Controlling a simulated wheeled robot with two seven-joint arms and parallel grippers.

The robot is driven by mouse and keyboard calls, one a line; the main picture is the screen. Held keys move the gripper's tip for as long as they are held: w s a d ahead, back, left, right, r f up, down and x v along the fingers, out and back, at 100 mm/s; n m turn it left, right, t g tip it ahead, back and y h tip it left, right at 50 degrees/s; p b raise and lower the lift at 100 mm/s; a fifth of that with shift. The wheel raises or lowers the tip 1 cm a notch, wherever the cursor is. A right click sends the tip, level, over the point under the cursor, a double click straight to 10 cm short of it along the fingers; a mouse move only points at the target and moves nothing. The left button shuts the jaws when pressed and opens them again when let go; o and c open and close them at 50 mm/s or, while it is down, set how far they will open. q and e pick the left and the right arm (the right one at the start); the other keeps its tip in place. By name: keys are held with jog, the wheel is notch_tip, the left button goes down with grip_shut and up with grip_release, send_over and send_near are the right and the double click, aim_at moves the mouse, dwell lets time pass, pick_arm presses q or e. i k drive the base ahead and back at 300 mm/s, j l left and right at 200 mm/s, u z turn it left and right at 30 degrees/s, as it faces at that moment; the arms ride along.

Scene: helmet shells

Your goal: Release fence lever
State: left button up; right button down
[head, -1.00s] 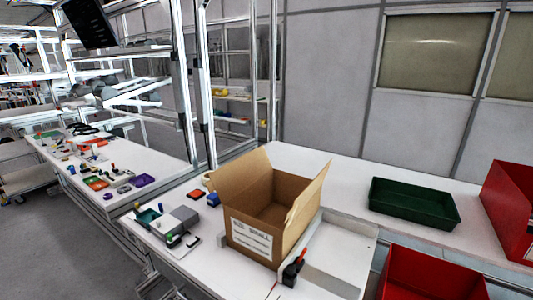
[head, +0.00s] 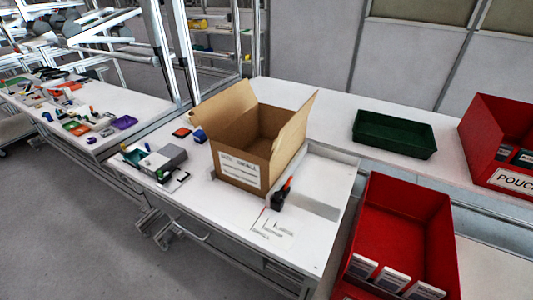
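The fence lever (head: 283,193) is a small black clamp with an orange-red handle tip. It stands on the white table (head: 215,226), close to the front right corner of an open cardboard box (head: 238,171). The low white fence (head: 318,202) runs beside the lever and along the box's right side. I cannot tell from this view whether the lever is locked. The box stands upright with its flaps spread and a white label on its front. Neither of my grippers shows in the head view.
A green tray (head: 394,137) sits at the back right. A red bin (head: 408,215) holding white packets is at the front right, and another red bin (head: 497,135) stands behind it. A grey device (head: 163,160) lies left of the box. The front table area is mostly clear.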

aim_at(291, 178)
jog(key=j+u, duration=0.15)
jog(key=j, duration=1.25)
